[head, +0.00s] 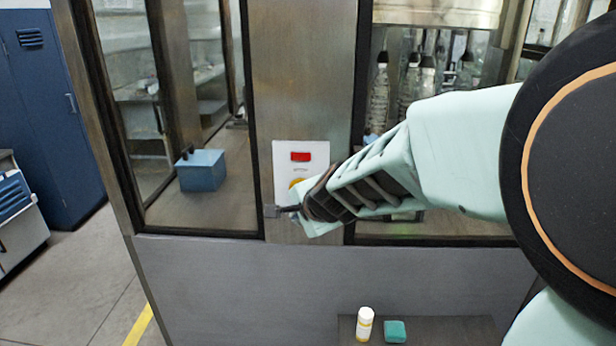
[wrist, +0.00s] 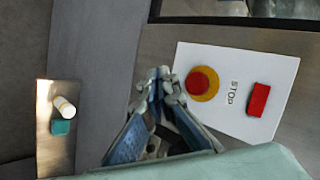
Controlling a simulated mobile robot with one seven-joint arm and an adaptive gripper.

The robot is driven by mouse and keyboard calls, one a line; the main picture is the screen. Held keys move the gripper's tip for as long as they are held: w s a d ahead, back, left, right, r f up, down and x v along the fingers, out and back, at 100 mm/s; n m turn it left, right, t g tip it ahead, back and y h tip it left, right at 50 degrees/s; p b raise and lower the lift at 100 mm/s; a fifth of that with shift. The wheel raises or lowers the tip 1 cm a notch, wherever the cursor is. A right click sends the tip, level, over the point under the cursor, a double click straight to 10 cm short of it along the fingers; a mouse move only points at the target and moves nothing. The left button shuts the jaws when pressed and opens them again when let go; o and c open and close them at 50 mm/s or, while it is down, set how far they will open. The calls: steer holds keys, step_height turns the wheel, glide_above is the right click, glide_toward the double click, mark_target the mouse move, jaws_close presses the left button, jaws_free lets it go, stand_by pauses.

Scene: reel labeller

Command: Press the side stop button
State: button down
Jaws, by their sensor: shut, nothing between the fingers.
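The side stop button (wrist: 200,83) is a round red knob on a yellow ring, on a white plate (wrist: 226,62) marked STOP. In the head view, only part of its yellow ring (head: 295,184) shows beside my gripper; the rest is hidden. The plate (head: 284,160) is on a metal post. My gripper (head: 279,210) is shut and empty, in front of the plate's lower part. In the wrist view, my fingertips (wrist: 160,76) appear just left of the knob, with a small gap in the picture. I cannot tell their depth from the panel.
A red rectangle (head: 300,156) is on the same plate, above the button. A blue box (head: 201,171) is behind the left glass. A white bottle (head: 365,324) and a teal block (head: 395,331) sit on a low shelf (head: 450,330).

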steer(key=w, duration=0.6)
steer(key=shift+w+d, duration=0.1)
steer(key=shift+w, duration=0.05)
stand_by(1.3)
steer(key=shift+w, duration=0.25)
steer(key=shift+w, duration=0.5)
stand_by(0.6)
steer(key=shift+s, duration=0.95)
steer(key=shift+s, duration=2.5)
